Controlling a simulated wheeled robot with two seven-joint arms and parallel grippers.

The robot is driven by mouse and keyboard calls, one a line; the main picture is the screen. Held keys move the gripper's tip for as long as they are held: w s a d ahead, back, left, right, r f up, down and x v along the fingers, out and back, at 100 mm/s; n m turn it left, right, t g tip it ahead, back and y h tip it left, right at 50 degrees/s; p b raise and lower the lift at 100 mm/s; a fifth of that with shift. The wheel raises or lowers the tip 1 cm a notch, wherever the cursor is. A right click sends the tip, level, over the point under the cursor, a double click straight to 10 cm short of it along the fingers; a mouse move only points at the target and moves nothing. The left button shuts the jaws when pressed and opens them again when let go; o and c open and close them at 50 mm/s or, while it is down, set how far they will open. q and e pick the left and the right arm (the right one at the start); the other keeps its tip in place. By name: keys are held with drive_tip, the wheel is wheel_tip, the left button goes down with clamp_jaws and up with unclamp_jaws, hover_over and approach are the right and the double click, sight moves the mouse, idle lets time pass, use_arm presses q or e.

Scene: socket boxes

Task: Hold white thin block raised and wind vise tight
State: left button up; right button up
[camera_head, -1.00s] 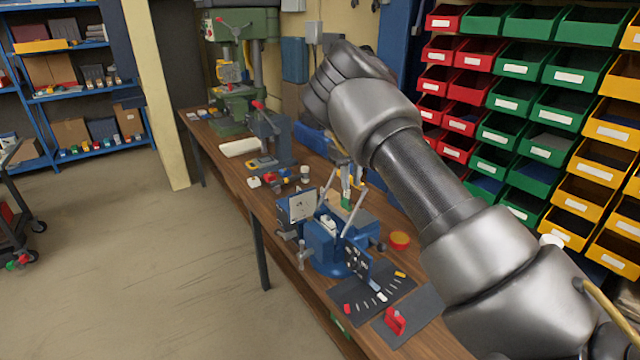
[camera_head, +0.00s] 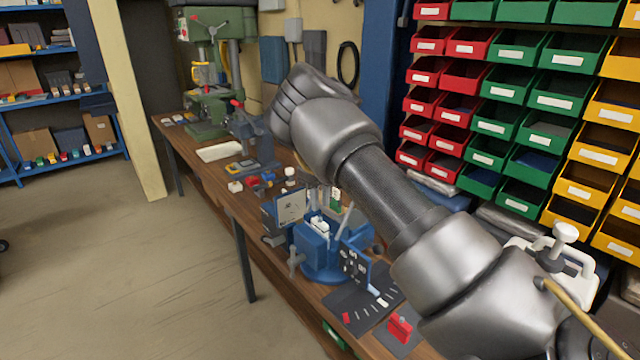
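The blue vise (camera_head: 318,262) stands on the wooden bench, with a silver screw handle (camera_head: 296,260) on its near left side. A small white block (camera_head: 319,226) shows at the top of the vise, between its jaws; I cannot tell whether it is raised or clamped. My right arm reaches in from the lower right and arches over the bench. My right gripper (camera_head: 330,196) is mostly hidden behind that arm, just above and behind the vise. Its fingers are too small and covered to read. My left gripper is out of view.
An upright grey panel (camera_head: 291,207) stands beside the vise. A dark mat (camera_head: 352,312) and a red part (camera_head: 400,329) lie in front. Bins (camera_head: 536,130) line the right wall.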

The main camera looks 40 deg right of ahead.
sight(320, 218)
wheel_tip(320, 218, down, 4)
drive_tip(key=shift+r+p, duration=0.1)
drive_tip(key=shift+p, duration=0.25)
drive_tip(key=shift+f, duration=0.55)
clamp_jaws()
drive_tip(key=shift+r+p, duration=0.6)
drive_tip(key=shift+p, duration=0.1)
idle(0.6)
